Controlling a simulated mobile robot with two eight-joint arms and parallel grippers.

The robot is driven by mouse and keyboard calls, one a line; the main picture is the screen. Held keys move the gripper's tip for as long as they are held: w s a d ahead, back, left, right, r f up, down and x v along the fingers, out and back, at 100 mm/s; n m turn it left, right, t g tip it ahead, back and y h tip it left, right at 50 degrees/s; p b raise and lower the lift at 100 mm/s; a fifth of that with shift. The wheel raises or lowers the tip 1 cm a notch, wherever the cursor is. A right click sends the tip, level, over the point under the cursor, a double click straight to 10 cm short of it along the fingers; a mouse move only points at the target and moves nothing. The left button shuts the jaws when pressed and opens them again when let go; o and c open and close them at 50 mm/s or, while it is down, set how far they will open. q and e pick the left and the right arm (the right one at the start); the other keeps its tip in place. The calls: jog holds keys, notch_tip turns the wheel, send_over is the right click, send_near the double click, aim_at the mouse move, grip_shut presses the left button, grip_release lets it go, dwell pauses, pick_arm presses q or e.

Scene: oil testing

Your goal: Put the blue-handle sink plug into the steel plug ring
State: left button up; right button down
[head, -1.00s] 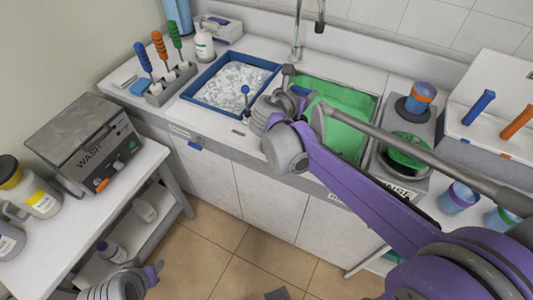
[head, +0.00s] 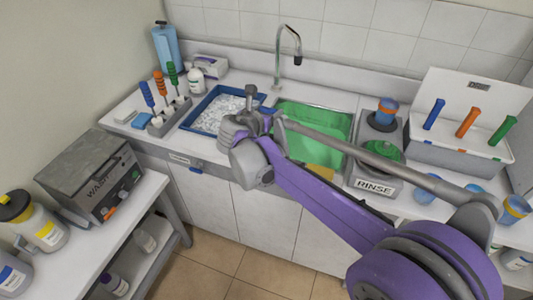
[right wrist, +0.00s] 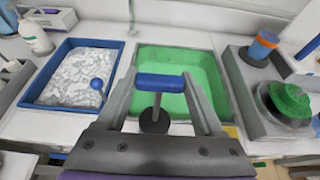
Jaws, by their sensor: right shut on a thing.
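The blue-handle sink plug has a blue bar handle (right wrist: 160,82), a thin grey stem and a dark round disc (right wrist: 154,121). In the right wrist view my right gripper (right wrist: 161,84) is shut on the handle, with the stem and disc hanging below. They appear in front of the green-filled sink (right wrist: 180,58), near its front edge; the height above it is hard to tell. In the head view my right arm reaches to the sink (head: 320,118) and hides its left part. I cannot make out the steel plug ring. My left gripper is not in view.
A blue tray of white granules (head: 186,124) lies left of the sink, beside a rack of coloured-handled tools (head: 160,127). The tap (head: 278,60) stands behind the sink. The RINSE unit (head: 374,187) is on the right. A WASH unit (head: 108,198) stands at the left.

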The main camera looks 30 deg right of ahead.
notch_tip(320, 180, down, 4)
jog(key=shift+d+f, duration=0.1)
jog(key=shift+f, duration=2.2)
grip_release()
jog(key=shift+f+b, duration=0.1)
jog(key=shift+b, duration=0.2)
